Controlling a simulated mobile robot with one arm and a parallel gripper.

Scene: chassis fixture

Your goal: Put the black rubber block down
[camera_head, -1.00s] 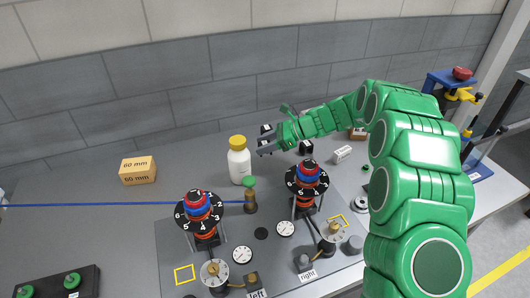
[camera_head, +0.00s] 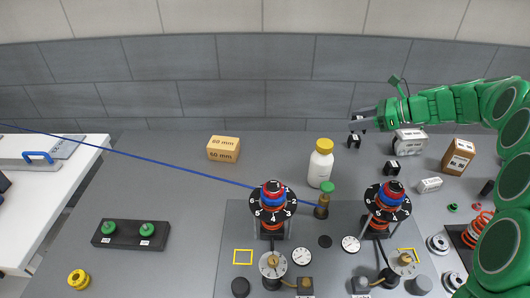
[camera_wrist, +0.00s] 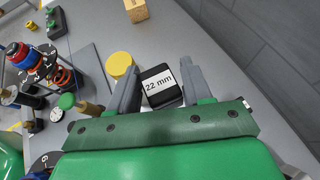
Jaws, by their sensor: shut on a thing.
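The black rubber block, with a white "22 mm" label (camera_wrist: 160,85), sits between the two fingers of my gripper (camera_wrist: 157,84) in the wrist view. My gripper is shut on it. In the head view my gripper (camera_head: 358,124) is at the right of centre, reaching left above the back of the grey table. Black parts of the block show on both sides of the fingers there. The fingers hide some of it, and its height above the table is hard to tell.
A white bottle with a yellow cap (camera_head: 320,166) stands left of my gripper. A cardboard block (camera_head: 223,148) is farther left. A small black block (camera_head: 392,167) and a white box (camera_head: 429,185) lie right. Dial towers (camera_head: 272,208) stand in front. The back-left table is clear.

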